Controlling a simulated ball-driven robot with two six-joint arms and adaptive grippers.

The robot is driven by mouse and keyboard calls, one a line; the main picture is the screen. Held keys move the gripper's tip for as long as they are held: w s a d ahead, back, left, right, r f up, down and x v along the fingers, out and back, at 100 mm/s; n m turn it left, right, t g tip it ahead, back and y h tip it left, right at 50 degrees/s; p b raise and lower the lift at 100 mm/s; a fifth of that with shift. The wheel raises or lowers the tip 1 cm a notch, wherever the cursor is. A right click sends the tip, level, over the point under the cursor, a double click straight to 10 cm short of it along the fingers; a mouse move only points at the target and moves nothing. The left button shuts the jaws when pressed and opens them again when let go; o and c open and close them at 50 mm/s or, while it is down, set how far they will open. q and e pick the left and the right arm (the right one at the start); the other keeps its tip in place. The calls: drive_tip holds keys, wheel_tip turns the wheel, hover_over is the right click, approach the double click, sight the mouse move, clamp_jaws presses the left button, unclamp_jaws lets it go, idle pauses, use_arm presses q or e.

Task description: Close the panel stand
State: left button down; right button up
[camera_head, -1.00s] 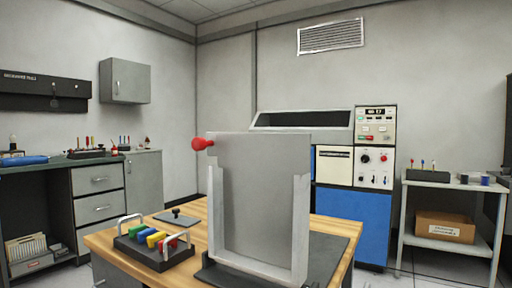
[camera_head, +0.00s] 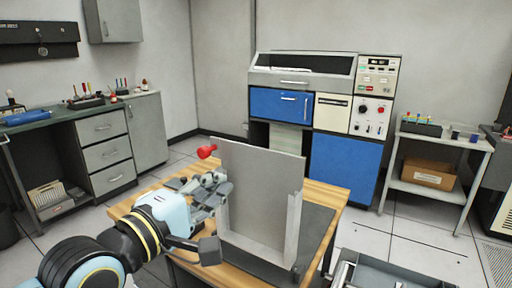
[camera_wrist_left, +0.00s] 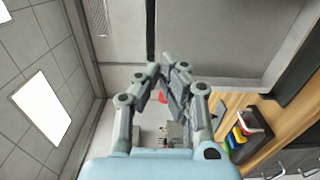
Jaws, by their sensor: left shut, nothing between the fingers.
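The panel stand has a flat grey panel (camera_head: 262,185) standing upright between light side rails on a dark base (camera_head: 318,225), on the wooden table. A red knob (camera_head: 207,151) sticks out at the panel's upper left edge. My left gripper (camera_head: 222,186) is shut and empty, just below the knob at the panel's left side; I cannot tell whether it touches. In the left wrist view the shut fingers (camera_wrist_left: 170,72) lie in front of the red knob (camera_wrist_left: 163,97), with the grey panel (camera_wrist_left: 220,40) beyond. My right gripper is not in view.
The wooden table (camera_head: 325,190) carries the stand. A dark rack with coloured blocks (camera_wrist_left: 238,133) lies on it, hidden by my arm in the head view. A blue-and-grey machine (camera_head: 345,165) stands behind, with floor between. A side cart (camera_head: 435,175) stands at right.

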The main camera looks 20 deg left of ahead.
sight(263, 153)
use_arm(q)
drive_tip(key=w, duration=0.4)
drive_tip(key=w+d, duration=0.1)
drive_tip(key=w, duration=0.8)
drive_tip(key=shift+w+d+f+b, duration=0.1)
drive_tip(key=shift+w+d+b, duration=0.2)
drive_tip(key=shift+b, duration=0.1)
